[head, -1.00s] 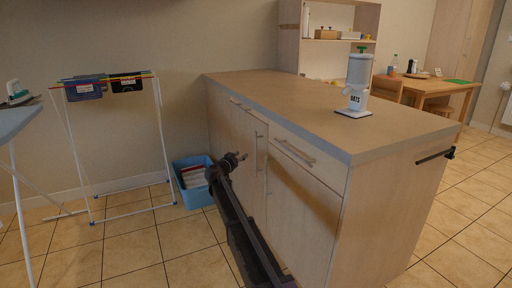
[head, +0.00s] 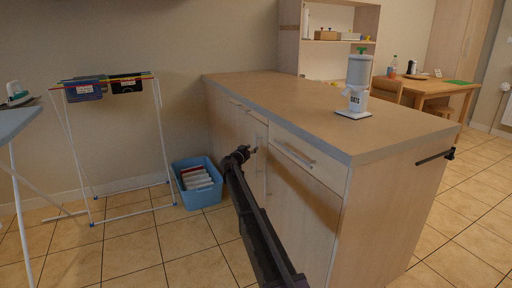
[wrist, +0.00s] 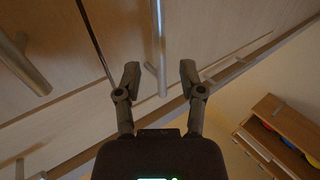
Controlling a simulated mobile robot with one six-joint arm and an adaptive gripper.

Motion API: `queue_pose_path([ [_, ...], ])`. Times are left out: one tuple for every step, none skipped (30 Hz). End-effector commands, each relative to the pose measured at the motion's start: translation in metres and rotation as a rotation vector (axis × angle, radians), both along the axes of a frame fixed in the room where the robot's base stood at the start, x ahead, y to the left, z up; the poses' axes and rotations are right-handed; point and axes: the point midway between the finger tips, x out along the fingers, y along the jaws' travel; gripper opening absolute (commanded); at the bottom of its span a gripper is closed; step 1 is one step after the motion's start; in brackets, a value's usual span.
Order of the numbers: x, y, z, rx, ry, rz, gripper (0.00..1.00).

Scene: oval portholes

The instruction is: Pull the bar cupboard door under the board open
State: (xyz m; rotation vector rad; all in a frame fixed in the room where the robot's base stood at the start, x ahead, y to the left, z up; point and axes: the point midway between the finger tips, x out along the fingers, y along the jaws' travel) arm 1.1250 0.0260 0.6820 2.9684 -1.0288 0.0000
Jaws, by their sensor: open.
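The pale wooden bar cupboard (head: 300,205) stands under a thick worktop board (head: 290,98), with drawer fronts above its doors. Its doors look shut. My gripper (head: 246,151) is at the cupboard's front, near an upright bar handle (head: 257,146), partly hidden by my arm. In the wrist view, my gripper (wrist: 159,75) is open, with one finger on each side of the metal bar handle (wrist: 158,45). The handle's end shows between the fingertips, with gaps at both sides. I cannot tell whether it is deep between them.
A second bar handle (wrist: 24,64) is at the left in the wrist view. A blue basket (head: 199,184) stands on the floor left of the cupboard, near a drying rack (head: 118,145). An oats dispenser (head: 356,85) stands on the worktop. The tiled floor before the cupboard is clear.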

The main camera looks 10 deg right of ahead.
Motion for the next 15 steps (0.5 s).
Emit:
queue_pose_path([
  [0.009,-0.005,0.000,0.000,0.000,0.000,0.51],
  [0.012,-0.007,0.000,0.000,0.000,0.000,0.51],
  [0.015,-0.010,0.000,0.000,0.000,0.001,0.51],
  [0.018,-0.012,0.000,0.000,0.000,0.001,0.51],
  [0.020,-0.014,0.000,0.000,0.000,0.001,0.51],
  [0.023,-0.016,0.000,0.000,0.000,0.000,0.51],
  [0.025,-0.018,0.000,0.000,0.000,0.000,0.51],
  [0.026,-0.020,0.000,0.000,0.000,0.000,0.51],
  [0.028,-0.021,0.000,0.000,0.000,0.000,0.51],
  [0.029,-0.022,0.000,0.000,0.000,0.000,0.51],
  [0.030,-0.023,0.000,0.000,0.000,0.000,0.51],
  [0.031,-0.024,0.000,0.000,0.000,0.000,0.51],
  [0.031,-0.024,0.000,0.000,0.000,0.000,0.51],
  [0.032,-0.025,0.000,0.000,0.000,0.000,0.51],
  [0.032,-0.025,0.000,0.000,0.000,0.001,0.51],
])
